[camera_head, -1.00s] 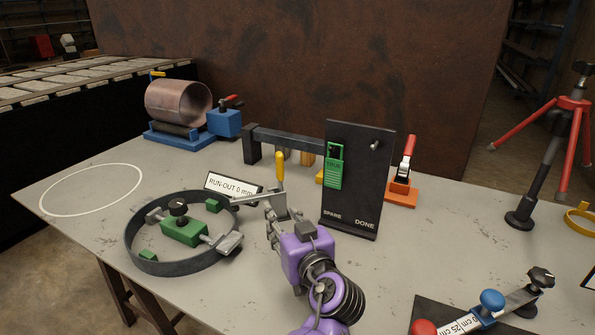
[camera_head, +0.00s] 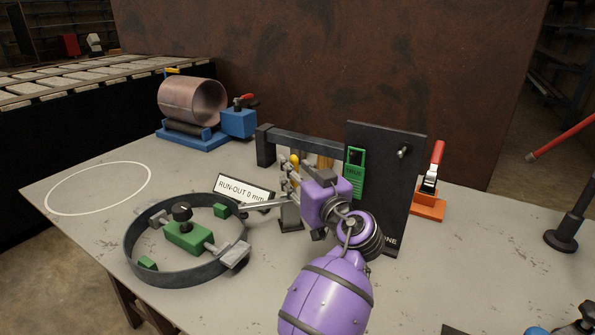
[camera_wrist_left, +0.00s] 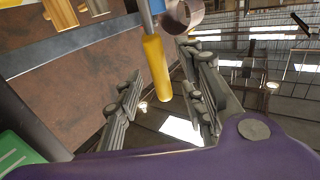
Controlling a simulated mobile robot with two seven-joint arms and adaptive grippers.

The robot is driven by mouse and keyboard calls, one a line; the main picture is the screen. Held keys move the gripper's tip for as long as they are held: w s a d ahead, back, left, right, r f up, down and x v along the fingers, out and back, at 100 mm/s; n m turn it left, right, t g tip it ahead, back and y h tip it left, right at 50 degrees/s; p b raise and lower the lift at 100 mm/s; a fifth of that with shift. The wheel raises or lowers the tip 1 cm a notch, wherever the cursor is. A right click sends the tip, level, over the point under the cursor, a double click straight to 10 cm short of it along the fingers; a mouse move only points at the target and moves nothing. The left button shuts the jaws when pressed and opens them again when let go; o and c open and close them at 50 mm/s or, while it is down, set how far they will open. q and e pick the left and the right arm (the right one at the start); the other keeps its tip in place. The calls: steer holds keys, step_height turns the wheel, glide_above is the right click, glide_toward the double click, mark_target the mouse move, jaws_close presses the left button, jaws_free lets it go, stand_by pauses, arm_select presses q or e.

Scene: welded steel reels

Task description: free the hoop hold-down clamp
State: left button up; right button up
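The dark steel hoop (camera_head: 178,279) lies on the table at the left. The hold-down clamp (camera_head: 290,217) stands at its right, and its grey arm (camera_head: 266,205) reaches toward the hoop's rim. Its yellow handle (camera_head: 294,160) points up. My left gripper (camera_head: 288,178) is at the handle, its purple body hiding part of the clamp. In the left wrist view the yellow handle (camera_wrist_left: 157,68) lies between the spread fingers of the gripper (camera_wrist_left: 160,105), with gaps showing on both sides. My right gripper is not in view.
A green spreader (camera_head: 186,238) with a black knob sits inside the hoop. A RUN-OUT sign (camera_head: 240,190) stands behind the clamp. A dark upright board (camera_head: 388,150) with a green tag (camera_head: 355,172) stands close right of my gripper. A red-handled orange clamp (camera_head: 430,204) is beyond it.

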arm_select(q)
steer(key=shift+w, duration=0.1)
jaws_close()
stand_by(0.3)
